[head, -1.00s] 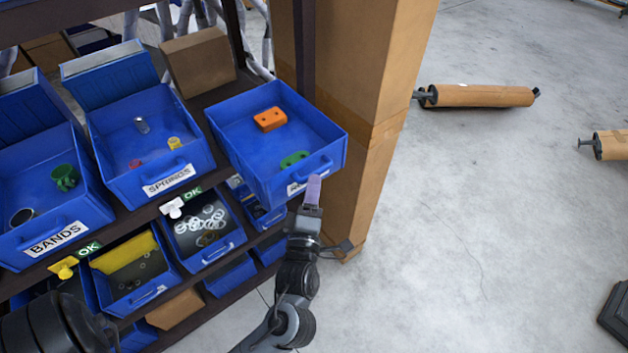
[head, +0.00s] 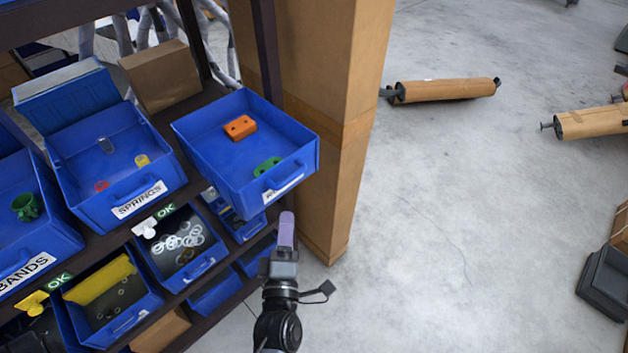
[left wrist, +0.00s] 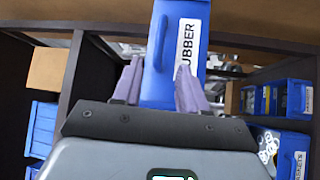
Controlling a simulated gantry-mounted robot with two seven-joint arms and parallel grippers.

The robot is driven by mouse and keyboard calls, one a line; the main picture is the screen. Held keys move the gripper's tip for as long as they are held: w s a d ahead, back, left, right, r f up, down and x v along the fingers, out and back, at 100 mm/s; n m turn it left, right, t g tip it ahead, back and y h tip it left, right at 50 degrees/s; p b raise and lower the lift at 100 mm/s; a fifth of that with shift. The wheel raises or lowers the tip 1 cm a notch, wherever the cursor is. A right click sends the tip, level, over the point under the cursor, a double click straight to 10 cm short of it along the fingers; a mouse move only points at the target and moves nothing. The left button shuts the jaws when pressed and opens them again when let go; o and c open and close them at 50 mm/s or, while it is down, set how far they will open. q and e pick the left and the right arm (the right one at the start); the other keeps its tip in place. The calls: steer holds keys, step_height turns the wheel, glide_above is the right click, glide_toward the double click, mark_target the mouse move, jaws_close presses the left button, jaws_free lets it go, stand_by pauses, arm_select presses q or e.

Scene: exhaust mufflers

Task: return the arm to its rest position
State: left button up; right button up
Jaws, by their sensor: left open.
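My left gripper (head: 286,230) has pale purple fingers and points up toward the shelf in the head view. It is just below the front of a blue bin (head: 295,163), apart from it. In the left wrist view the two fingers (left wrist: 157,88) are spread with nothing held between them. The blue bin's front with a RUBBER label (left wrist: 187,50) shows beyond them. The bin holds an orange block (head: 240,127) and a green piece (head: 267,166). My right gripper is not in view.
Blue bins labelled SPRINGS (head: 139,199) and BANDS (head: 28,271) sit left on the dark shelf, with smaller bins below. A tall cardboard-coloured column (head: 340,110) stands behind the gripper. Wrapped mufflers (head: 445,89) lie on the floor; the floor (head: 450,230) at right is mostly clear.

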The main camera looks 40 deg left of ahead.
arm_select(q)
step_height(320, 180, down, 10)
steer(key=d+m+g+h, duration=0.2)
steer(key=m+g+h, duration=0.1)
steer(key=m+h, duration=1)
steer(key=s+d+f+m+g+y, duration=0.1)
steer(key=s+f+m+g, duration=0.3)
steer(key=s+m+g, duration=0.15)
steer(key=s+d+f+m+g+y, duration=0.1)
steer(key=s+f+m+g, duration=0.3)
steer(key=s+m, duration=0.3)
step_height(320, 180, up, 28)
steer(key=p, duration=2.7)
steer(key=shift+a+p, duration=0.15)
steer(key=shift+p, duration=0.2)
